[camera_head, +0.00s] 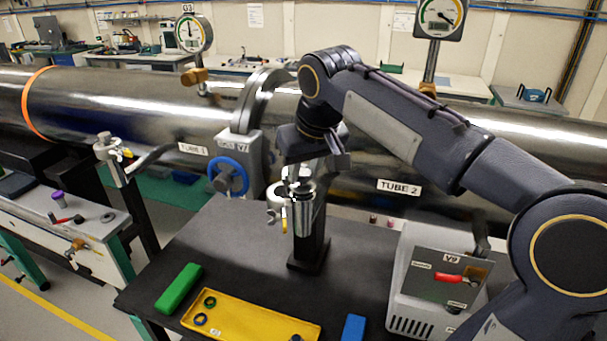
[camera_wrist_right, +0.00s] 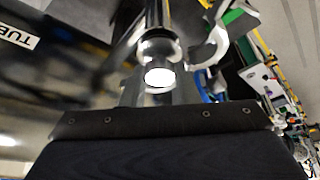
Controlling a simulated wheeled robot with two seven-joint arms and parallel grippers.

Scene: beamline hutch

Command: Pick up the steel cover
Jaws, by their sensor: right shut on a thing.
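My right gripper (camera_head: 301,180) is above the black table, at the top of an upright steel fitting (camera_head: 303,215) on a dark post. It is shut on the small steel cover (camera_head: 299,190), which the fingers partly hide. In the right wrist view a shiny steel cylinder (camera_wrist_right: 158,48) with a bright end shows straight ahead of the gripper. An open clamp ring (camera_wrist_right: 212,48) is beside it; in the head view a clamp sits at the fitting's left side. I cannot tell whether the cover is clear of the fitting. My left gripper is not in view.
On the black table are a green block (camera_head: 179,289), a yellow tray (camera_head: 250,322) with dark rings, a blue block (camera_head: 353,328) and a grey V9 box (camera_head: 408,300). The large steel tube (camera_head: 120,105) and blue handwheel (camera_head: 229,176) are close behind.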

